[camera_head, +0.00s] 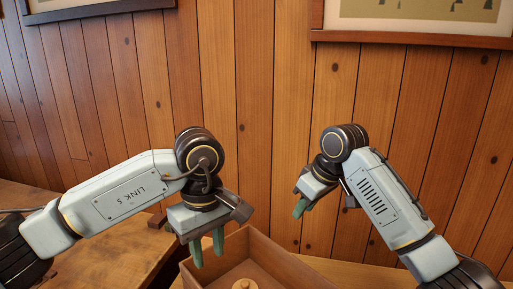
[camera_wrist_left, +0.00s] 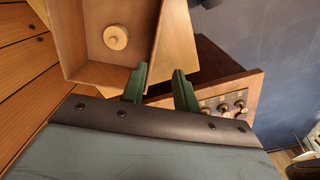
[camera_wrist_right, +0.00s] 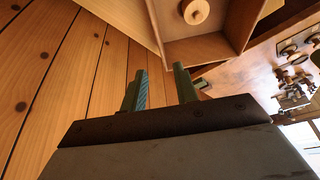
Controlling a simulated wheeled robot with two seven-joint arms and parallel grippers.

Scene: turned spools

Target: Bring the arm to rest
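My left gripper (camera_head: 207,248) hangs over the left side of an open wooden box (camera_head: 290,265) in the head view, fingers pointing down. Its two green fingers (camera_wrist_left: 159,80) are apart with nothing between them in the left wrist view. My right gripper (camera_head: 299,208) is held higher, behind and above the box's right part. Its green fingers (camera_wrist_right: 160,76) are also apart and empty in the right wrist view. A round, pale wooden spool (camera_head: 244,285) lies in the box, clear of both grippers. It also shows in the left wrist view (camera_wrist_left: 116,37) and the right wrist view (camera_wrist_right: 195,11).
A plank wall (camera_head: 255,120) with framed pictures (camera_head: 410,25) stands behind. A wooden table (camera_head: 110,245) is at the left. Beside the box is a wooden piece with several dark round-ended pegs (camera_wrist_left: 223,107). More small dark items (camera_wrist_right: 290,90) lie at the right wrist view's right.

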